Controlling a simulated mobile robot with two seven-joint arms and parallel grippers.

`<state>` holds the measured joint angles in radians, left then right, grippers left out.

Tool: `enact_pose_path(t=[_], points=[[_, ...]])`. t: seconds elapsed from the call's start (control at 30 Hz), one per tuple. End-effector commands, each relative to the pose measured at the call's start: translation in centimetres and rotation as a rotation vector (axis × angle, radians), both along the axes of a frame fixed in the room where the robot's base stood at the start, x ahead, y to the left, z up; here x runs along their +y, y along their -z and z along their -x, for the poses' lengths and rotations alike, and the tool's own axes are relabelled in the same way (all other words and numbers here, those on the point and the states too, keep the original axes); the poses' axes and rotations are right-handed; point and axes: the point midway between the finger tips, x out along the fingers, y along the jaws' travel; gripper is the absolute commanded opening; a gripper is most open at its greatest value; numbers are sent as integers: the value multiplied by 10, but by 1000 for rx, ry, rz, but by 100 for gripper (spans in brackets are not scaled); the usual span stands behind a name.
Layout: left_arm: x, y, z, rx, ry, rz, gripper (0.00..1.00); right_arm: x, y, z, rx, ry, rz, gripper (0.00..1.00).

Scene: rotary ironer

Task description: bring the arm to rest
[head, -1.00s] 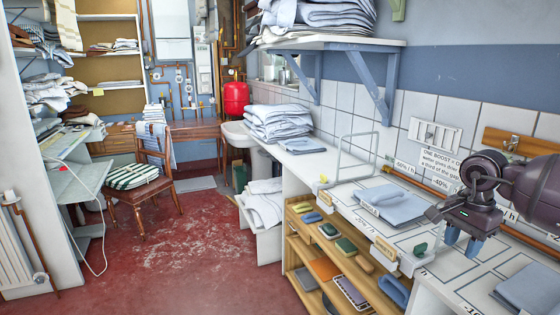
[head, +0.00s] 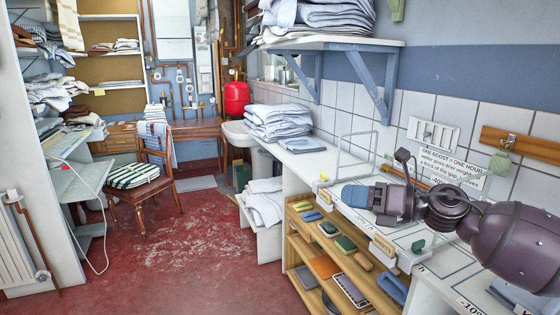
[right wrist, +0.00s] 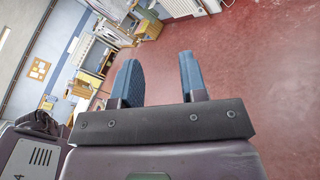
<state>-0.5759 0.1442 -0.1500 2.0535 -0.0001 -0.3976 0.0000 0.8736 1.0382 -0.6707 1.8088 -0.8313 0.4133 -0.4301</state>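My right arm reaches in from the right of the head view, over the white counter (head: 300,172). My right gripper (head: 356,196) points left, roughly level, with its blue fingers over the counter and covering part of it. In the right wrist view the two blue fingers of the gripper (right wrist: 161,80) stand apart with nothing between them, and red floor shows beyond. A small green item (head: 500,164) shows by the hook on the wooden wall rail (head: 525,145). My left gripper is out of view.
A wooden shelf unit (head: 330,262) with several small coloured items stands below the counter. A blue-bracketed wall shelf (head: 345,43) carries folded linen above. A chair (head: 135,188) stands on the left. The red floor (head: 190,265) is open in the middle.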

Motion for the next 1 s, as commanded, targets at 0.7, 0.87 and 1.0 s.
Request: enact_pose_path(t=[0.7,0.87,1.0], points=[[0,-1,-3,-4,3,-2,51,-55,196,63,1267,619,-1399,39],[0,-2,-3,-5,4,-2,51,-73,252,103,1435,752,-1589,39],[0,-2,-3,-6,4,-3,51,-87,294,146,1537,858,-1731,39]])
